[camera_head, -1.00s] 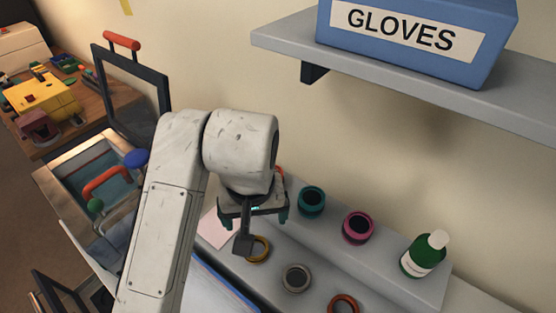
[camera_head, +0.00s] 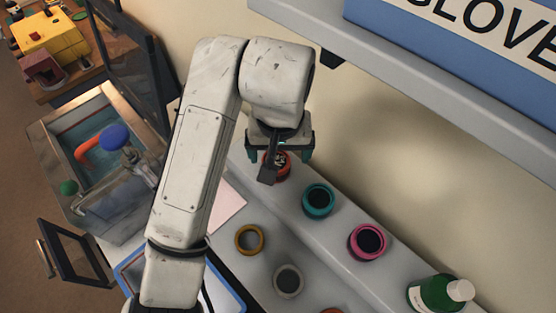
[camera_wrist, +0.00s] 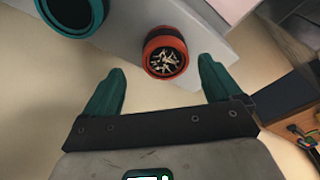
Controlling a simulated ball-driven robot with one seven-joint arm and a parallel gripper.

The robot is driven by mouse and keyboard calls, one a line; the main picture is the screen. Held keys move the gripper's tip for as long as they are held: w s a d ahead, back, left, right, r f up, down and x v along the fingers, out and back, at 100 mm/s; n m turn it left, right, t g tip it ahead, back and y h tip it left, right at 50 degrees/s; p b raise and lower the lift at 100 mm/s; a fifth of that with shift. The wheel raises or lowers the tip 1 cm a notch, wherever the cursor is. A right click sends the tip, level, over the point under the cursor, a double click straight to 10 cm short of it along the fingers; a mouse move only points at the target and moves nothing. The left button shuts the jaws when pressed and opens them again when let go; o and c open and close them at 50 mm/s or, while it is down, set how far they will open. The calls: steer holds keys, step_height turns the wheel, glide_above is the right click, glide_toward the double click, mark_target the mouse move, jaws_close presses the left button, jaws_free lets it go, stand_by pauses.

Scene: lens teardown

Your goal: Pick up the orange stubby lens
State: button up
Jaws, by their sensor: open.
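An orange-red lens (camera_head: 277,166) stands on the raised back step, partly hidden behind my wrist in the head view. In the wrist view the orange-red lens (camera_wrist: 165,52) is short and round, with a dark band and small pale pieces showing inside its rim. My gripper (camera_head: 280,156) is open above it, with nothing between its teal fingers. In the wrist view the lens lies just beyond the gap between the fingertips (camera_wrist: 161,70). Another orange ring-shaped piece (camera_head: 332,310) is cut off at the bottom edge of the head view.
A teal lens (camera_head: 318,200), a pink lens (camera_head: 367,242) and a green bottle (camera_head: 436,293) stand along the same step. A yellow ring (camera_head: 249,239) and a grey ring (camera_head: 288,281) are on the lower level. A shelf (camera_head: 420,85) with a blue box (camera_head: 450,40) overhangs the back.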

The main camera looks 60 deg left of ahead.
mark_target(276, 161)
steer(key=f+p, duration=0.1)
steer(key=f, duration=0.1)
steer(key=a+f, duration=0.1)
steer(key=f, duration=0.2)
steer(key=shift+s+f+p, duration=0.1)
steer(key=shift+f+p, duration=0.2)
steer(key=shift+p, duration=0.05)
steer(key=shift+c, duration=0.3)
steer(key=shift+r, duration=0.1)
steer(key=c, duration=1.1)
steer(key=shift+s+r, duration=0.1)
steer(key=shift+s+r+b, duration=0.1)
steer(key=shift+r+b, duration=0.05)
steer(key=shift+b, duration=0.35)
step_height(276, 161, up, 7)
steer(key=shift+s+f+b, duration=0.1)
steer(key=shift+b, duration=0.2)
steer(key=s+d, duration=0.2)
steer(key=s, duration=0.4)
steer(key=s+d, duration=0.2)
steer(key=s, duration=0.4)
steer(key=s+d, duration=0.2)
steer(key=s, duration=0.4)
steer(key=shift+s+f, duration=0.2)
steer(key=shift+s, duration=0.05)
